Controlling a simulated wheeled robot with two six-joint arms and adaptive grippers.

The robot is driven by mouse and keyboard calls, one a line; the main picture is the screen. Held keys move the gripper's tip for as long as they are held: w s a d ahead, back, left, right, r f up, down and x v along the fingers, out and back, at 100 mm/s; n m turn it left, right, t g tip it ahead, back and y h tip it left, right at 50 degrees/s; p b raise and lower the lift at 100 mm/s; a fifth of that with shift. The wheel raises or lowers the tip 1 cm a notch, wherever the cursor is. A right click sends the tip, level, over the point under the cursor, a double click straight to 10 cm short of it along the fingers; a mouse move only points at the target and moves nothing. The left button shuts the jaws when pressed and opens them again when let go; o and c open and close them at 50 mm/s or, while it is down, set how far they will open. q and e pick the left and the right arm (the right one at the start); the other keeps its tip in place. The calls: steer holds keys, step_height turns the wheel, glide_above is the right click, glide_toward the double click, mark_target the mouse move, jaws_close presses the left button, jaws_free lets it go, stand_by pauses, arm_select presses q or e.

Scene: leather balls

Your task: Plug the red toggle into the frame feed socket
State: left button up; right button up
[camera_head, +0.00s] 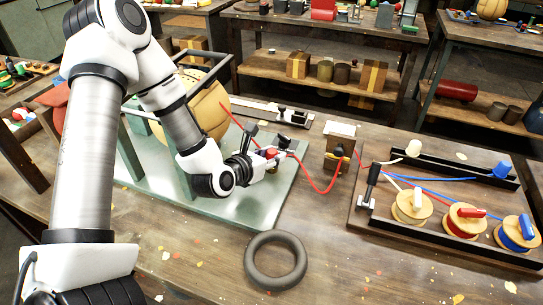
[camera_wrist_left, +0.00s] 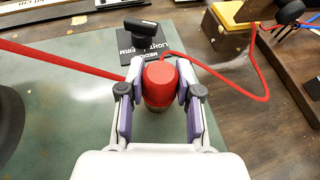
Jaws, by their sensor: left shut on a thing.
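My left gripper (camera_head: 272,157) reaches over the green base plate and is shut on the red toggle (camera_wrist_left: 158,80). In the wrist view the toggle's round red top shows between the two fingers, and they hide its sides. A red thread runs from the toggle left toward the tan leather ball (camera_head: 208,112) in its frame. Red thread also loops right to a small wooden block with a pale top (camera_head: 340,130) and a black knob. A small brass-coloured piece is partly hidden just below the gripper in the head view. I cannot tell which part is the frame feed socket.
A black lever (camera_wrist_left: 140,27) stands at a dark plate lettered LIGHT, MEDIUM, FIRM, just beyond the gripper. A dark ring (camera_head: 275,262) lies in front on the wooden table. A board with white, red and blue spools (camera_head: 465,222) is at the right.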

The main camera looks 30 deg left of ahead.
arm_select(q)
steer(key=o, duration=1.1)
steer(key=shift+f, duration=0.1)
steer(key=shift+o, duration=0.2)
